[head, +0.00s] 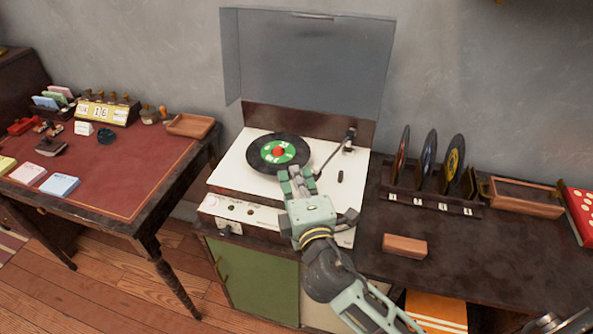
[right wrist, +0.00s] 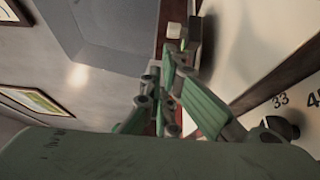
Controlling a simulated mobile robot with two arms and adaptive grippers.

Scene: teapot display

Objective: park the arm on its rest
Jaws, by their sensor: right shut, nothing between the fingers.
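The record player (head: 225,180) has a white deck and a raised grey lid. A black record with a green label and red centre (head: 279,153) lies on its platter. The thin tonearm (head: 334,158) runs from its pivot at the back right of the deck toward the front left. Its front end is close to my right gripper's fingers, by the record's right edge; I cannot tell whether they touch or whether the arm sits on its rest. My right gripper (head: 293,176) is shut and empty at the record's front edge. Its fingers also show in the right wrist view (right wrist: 178,95).
A small black peg (head: 340,176) stands on the deck's right side. Speed marks and a dark knob (right wrist: 282,127) show in the right wrist view. A rack of records (head: 430,200), a wooden block (head: 404,246) and a tray (head: 524,207) stand at the right.

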